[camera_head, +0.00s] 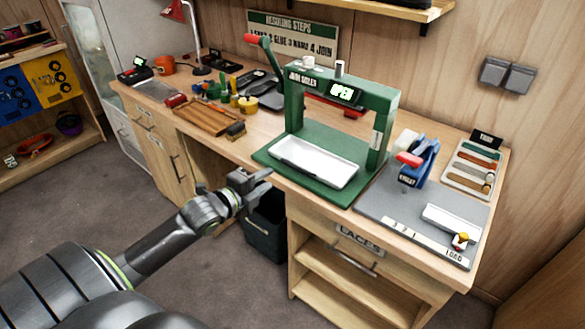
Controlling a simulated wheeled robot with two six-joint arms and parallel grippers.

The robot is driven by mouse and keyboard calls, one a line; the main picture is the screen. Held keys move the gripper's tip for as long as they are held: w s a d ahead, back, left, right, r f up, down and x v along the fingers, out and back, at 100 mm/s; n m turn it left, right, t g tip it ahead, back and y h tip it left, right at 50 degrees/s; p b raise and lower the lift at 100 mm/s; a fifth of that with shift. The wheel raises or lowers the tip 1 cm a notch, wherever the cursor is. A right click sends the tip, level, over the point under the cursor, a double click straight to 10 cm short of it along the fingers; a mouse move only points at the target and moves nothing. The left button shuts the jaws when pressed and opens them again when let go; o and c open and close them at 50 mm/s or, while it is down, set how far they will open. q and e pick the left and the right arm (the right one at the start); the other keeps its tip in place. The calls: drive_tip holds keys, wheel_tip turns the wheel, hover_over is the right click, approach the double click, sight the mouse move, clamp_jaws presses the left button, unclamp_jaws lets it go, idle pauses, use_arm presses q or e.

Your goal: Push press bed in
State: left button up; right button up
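The green press (294,101) stands on the workbench, with a red-knobbed lever on its upper left and a small lit display on its crossbar. Its white press bed (314,163) lies on the green base, partly out in front of the frame towards me. My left gripper (262,178) is in front of the bench edge, to the lower left of the press bed and apart from it in the picture. It looks empty, but its finger gap is not clear. My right gripper is not in view.
A grey mat (385,209) with a blue tool (419,162) and a small white tray (450,221) lies right of the press. A wooden tray (208,119) and small tools lie to the left. A dark bin (264,228) stands under the bench.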

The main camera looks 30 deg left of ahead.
sight(292, 164)
use_arm(q)
drive_tip(key=x, duration=1.1)
drive_tip(key=shift+w+f, duration=0.15)
drive_tip(key=shift+w, duration=0.25)
clamp_jaws()
